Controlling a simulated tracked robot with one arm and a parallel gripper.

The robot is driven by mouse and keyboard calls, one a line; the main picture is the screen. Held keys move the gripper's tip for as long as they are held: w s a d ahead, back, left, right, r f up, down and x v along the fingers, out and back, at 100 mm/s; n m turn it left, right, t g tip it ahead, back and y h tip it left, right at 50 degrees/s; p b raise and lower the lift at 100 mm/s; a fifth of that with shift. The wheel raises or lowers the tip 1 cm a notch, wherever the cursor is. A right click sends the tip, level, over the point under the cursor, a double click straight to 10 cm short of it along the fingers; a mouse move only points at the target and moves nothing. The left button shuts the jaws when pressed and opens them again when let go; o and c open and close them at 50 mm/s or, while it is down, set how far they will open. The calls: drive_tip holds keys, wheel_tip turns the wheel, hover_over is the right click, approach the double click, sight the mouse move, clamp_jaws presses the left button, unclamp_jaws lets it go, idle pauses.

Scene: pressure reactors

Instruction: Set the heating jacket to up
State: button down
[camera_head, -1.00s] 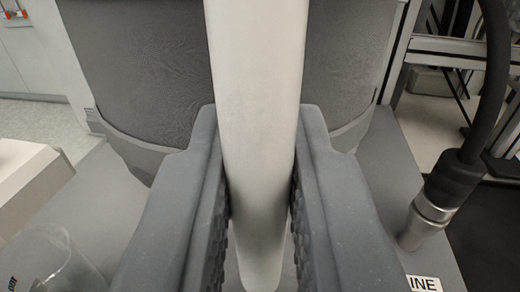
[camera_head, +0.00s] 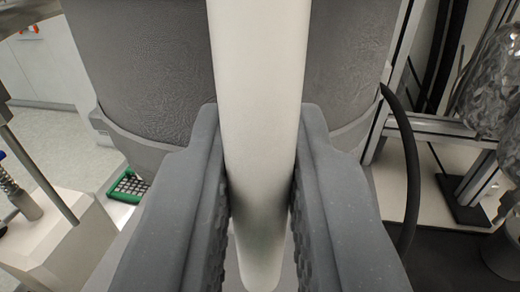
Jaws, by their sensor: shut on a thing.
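The heating jacket (camera_head: 150,85) is a dark grey, textured round body with a lighter band near its bottom. It fills the upper middle of the view, behind a pale grey-white handle (camera_head: 258,90). The handle is a long rounded bar that runs down the middle of the picture. My gripper (camera_head: 260,225) is shut on the handle, one dark ridged finger on each side of it. The handle's lower end sits between the fingers. The handle hides the middle of the jacket, and the top of the jacket is out of view.
A black hose (camera_head: 410,165) curves down at the right. Crumpled foil-like insulation (camera_head: 490,85) and a metal frame (camera_head: 432,124) are beyond it. A pale block-like apparatus (camera_head: 65,240) stands at lower left. A green-rimmed tray (camera_head: 127,187) lies below the jacket's left side.

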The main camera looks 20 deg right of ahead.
drive_tip(key=shift+a+r, duration=0.1)
drive_tip(key=shift+r, duration=0.4)
drive_tip(key=c, duration=1.6)
unclamp_jaws()
drive_tip(key=shift+c, duration=0.2)
drive_tip(key=shift+o, duration=0.7)
drive_tip(key=shift+f, duration=0.15)
drive_tip(key=v, duration=1.3)
drive_tip(key=shift+s+p, duration=0.3)
drive_tip(key=shift+a+f, duration=0.1)
